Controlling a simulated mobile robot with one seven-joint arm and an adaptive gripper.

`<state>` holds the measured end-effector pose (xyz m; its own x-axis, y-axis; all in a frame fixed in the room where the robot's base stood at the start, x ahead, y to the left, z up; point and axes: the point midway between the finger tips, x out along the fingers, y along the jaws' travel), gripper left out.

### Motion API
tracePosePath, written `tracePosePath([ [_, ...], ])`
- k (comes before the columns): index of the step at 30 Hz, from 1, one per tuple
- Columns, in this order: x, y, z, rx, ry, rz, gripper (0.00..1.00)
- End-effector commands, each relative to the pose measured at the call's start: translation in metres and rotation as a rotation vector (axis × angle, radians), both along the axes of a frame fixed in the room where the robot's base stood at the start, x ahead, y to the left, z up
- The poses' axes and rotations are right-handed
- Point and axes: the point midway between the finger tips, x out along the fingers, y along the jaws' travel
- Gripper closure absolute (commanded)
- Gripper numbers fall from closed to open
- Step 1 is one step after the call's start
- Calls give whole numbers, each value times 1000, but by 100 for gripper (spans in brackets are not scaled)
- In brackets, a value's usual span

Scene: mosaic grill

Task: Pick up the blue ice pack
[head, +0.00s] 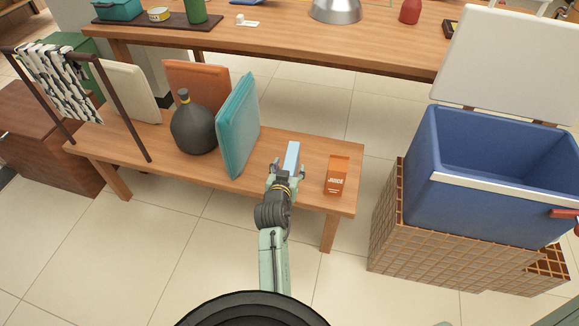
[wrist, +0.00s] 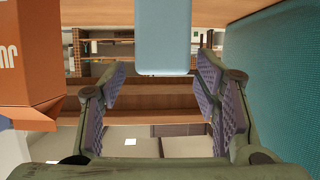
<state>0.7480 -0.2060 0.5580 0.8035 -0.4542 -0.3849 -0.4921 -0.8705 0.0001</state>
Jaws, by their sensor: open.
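The light blue ice pack (head: 292,156) is a small slab on the wooden bench, just beyond my gripper (head: 283,175) in the head view. My gripper is open and empty, with its fingers pointing at the ice pack. In the wrist view, the ice pack (wrist: 164,35) shows at top centre, lined up with the gap between the open fingers (wrist: 162,75). Its near end appears about level with the fingertips. I see no finger touching it, and the exact depth between them is hard to tell.
An orange juice carton (head: 337,175) stands right of the ice pack on the bench (head: 315,195). A teal cushion (head: 238,125) stands close on the left, beside a dark bottle (head: 192,130). An open blue cooler (head: 480,205) sits at the right on a tiled block (head: 425,255).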

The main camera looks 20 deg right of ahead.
Motion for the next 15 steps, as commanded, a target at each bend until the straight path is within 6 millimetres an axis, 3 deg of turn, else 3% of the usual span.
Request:
tracePosePath([
  [15,47,-25,-18,-1,-2,3,43],
])
